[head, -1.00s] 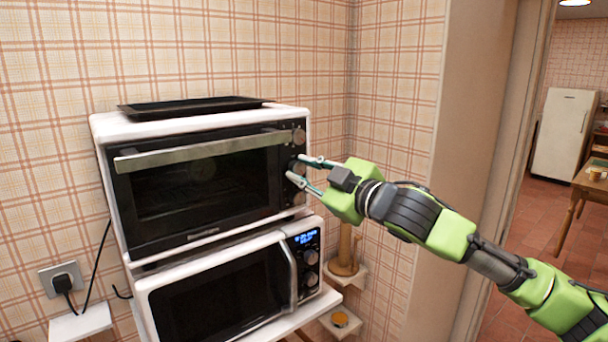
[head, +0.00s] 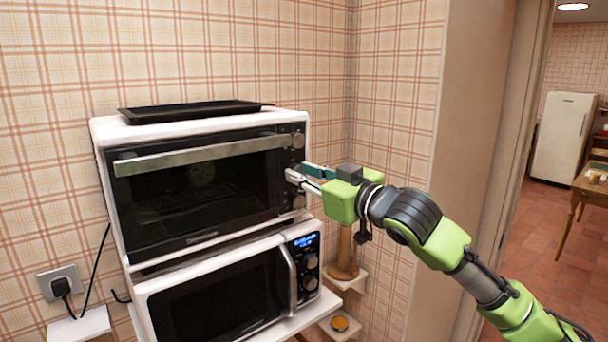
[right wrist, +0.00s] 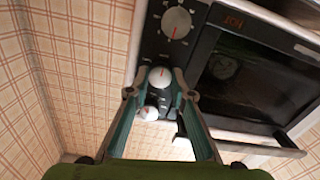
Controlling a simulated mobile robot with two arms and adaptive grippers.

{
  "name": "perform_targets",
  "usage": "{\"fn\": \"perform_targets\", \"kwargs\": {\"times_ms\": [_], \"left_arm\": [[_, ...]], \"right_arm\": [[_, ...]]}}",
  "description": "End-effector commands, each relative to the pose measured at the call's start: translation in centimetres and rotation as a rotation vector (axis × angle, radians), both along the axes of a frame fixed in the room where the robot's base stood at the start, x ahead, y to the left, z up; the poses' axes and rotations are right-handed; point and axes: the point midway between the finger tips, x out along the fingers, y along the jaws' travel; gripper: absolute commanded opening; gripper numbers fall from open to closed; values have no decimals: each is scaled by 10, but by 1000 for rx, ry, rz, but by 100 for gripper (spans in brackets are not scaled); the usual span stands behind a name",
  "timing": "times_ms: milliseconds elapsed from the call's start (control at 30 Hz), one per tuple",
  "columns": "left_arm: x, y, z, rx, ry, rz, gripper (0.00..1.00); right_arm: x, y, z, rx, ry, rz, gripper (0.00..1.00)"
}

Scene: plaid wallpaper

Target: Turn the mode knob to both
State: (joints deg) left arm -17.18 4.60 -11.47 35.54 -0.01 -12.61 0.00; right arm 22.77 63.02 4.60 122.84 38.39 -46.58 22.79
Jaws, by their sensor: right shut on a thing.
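The white-sided oven (head: 200,122) has a column of three round knobs on the black panel right of its door. In the head view the upper knob (head: 298,140) and the lower knob (head: 298,202) are uncovered. My right gripper (head: 296,173) is at the middle knob, its fingers close together around it. The right wrist view, roughly upside down, shows the middle knob (right wrist: 160,76) between the fingertips, with a red pointer line on its face. The panel markings are too small to read. My left gripper is not in view.
A white microwave (head: 215,262) with its own knobs stands below the oven. A black tray (head: 190,109) lies on top. The oven door handle (head: 200,152) juts out left of the panel. Small wall shelves (head: 347,280) are at right below.

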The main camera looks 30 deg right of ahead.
Motion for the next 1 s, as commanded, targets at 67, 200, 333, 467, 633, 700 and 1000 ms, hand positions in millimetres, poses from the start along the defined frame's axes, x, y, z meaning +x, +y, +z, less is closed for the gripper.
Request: {"fn": "perform_targets", "kwargs": {"times_ms": [67,200,333,467,633,700,1000], "left_arm": [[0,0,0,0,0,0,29],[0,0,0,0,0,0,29],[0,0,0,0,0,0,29],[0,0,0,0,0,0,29],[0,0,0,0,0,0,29],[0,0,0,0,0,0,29],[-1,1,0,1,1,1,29]], "right_arm": [[0,0,-2,7,5,0,0],[0,0,-2,8,5,0,0],[0,0,-2,8,5,0,0],[0,0,-2,7,5,0,38],[0,0,-1,6,3,1,38],[0,0,-1,6,3,1,38],[-10,-1,-2,7,3,-1,38]]}}
